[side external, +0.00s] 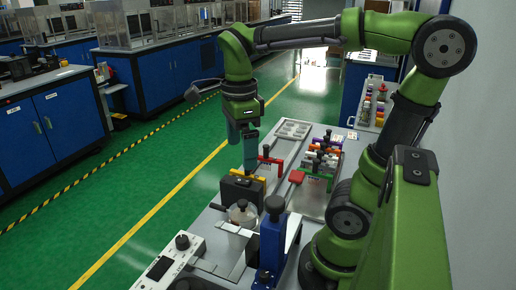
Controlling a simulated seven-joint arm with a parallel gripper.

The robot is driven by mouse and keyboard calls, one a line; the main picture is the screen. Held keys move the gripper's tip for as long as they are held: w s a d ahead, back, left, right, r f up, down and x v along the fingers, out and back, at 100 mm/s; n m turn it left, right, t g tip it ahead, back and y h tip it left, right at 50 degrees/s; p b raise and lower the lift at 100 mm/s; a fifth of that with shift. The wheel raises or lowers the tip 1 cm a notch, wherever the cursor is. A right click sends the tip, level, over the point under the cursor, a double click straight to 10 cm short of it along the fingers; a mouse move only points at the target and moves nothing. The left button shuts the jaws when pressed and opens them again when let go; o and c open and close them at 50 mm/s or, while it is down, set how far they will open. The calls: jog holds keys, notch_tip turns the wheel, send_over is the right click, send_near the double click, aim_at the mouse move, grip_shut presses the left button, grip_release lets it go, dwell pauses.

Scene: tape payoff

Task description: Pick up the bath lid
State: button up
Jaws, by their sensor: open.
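A round, pale lid-like piece with a dark knob (242,212) sits on the near left part of the grey work table (222,226); it looks like the bath lid, though it is small here. My gripper (250,166) points down above and behind it, over a black block (243,190). The jaws are open, and I see nothing between them. The gripper is apart from the lid. What lies under the lid is hidden.
A blue upright device (272,243) with a black top stands right of the lid. A white control box (172,262) is at the front left. Green floor lies open to the left.

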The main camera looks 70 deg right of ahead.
send_near(242, 202)
jog(key=f, duration=0.5)
jog(key=shift+d, duration=0.25)
jog(key=shift+a+f, duration=0.2)
jog(key=shift+f, duration=2.6)
jog(key=shift+c, duration=0.2)
jog(key=c, duration=1)
jog(key=shift+r, duration=0.15)
